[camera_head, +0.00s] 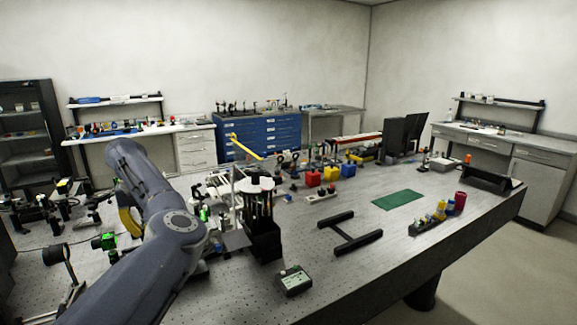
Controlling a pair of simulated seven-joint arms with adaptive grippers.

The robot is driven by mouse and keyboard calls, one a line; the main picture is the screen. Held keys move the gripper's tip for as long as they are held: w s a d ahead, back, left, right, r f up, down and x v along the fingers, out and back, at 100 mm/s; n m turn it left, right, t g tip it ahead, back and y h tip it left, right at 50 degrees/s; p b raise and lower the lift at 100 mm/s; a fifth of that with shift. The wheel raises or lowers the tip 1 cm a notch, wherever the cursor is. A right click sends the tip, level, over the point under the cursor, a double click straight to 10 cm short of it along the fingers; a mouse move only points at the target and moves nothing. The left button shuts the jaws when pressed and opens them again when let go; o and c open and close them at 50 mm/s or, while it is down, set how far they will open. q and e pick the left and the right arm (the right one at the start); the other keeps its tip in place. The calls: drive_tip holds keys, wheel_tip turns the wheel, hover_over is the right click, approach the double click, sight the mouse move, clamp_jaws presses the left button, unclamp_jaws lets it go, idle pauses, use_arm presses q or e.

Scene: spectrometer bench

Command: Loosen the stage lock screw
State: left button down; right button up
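My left arm (177,224) comes in from the lower left and bends over the left part of the optics bench. Its grey links cover much of the equipment there. I cannot clearly make out the fingers of my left gripper or whether they hold anything. My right gripper is out of view. The stage lock screw cannot be picked out at this size. Small optical mounts with green parts (105,241) stand left of my arm, and others stand just right of it.
The perforated bench (395,258) holds a black holder (263,242) with upright dark items, a small green-faced box (294,281), a black H-shaped frame (349,234), a green mat (398,199), and a rack (428,222) of coloured pieces. The bench's front right is mostly clear.

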use_arm(q)
wheel_tip(320, 180, down, 7)
drive_tip(key=shift+w+d, duration=0.15)
drive_tip(key=shift+d, duration=0.2)
idle(0.4)
drive_tip(key=shift+d+f, duration=0.1)
drive_tip(key=shift+f, duration=0.05)
idle(0.5)
drive_tip(key=shift+s, duration=0.2)
drive_tip(key=shift+s+a, duration=0.15)
drive_tip(key=shift+a, duration=0.3)
idle(0.5)
drive_tip(key=shift+s+a, duration=0.2)
drive_tip(key=shift+a, duration=0.1)
